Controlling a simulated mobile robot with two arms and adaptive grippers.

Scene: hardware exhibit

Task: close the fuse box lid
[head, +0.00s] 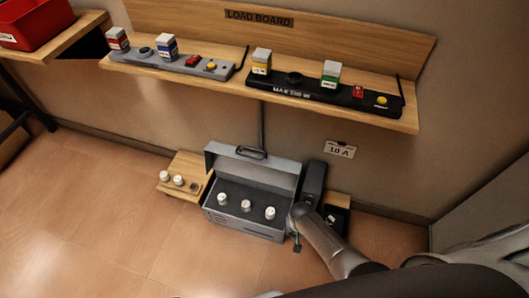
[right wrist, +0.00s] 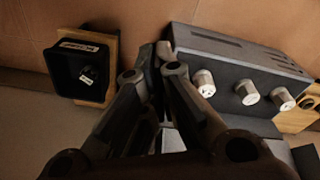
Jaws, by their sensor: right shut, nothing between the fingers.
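The grey fuse box (head: 240,228) stands on the floor against the wall. Its lid (head: 270,170) is open, tilted up at the back, with a dark handle (head: 250,153) on it. Several white fuses (head: 246,205) stand in a row inside. My right gripper (head: 297,228) is shut and empty, low beside the box's right end; I cannot tell whether it touches. In the right wrist view the shut fingers (right wrist: 158,68) are beside the fuse box (right wrist: 226,62), whose row of fuses shows to their right. My left gripper is not in view.
A dark upright unit (head: 314,180) stands right of the box. A black bin (right wrist: 68,72) holding one fuse sits on a wooden block. A wooden block with fuses (head: 180,181) is at left. The load board shelf (head: 225,82) hangs above. Floor in front is clear.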

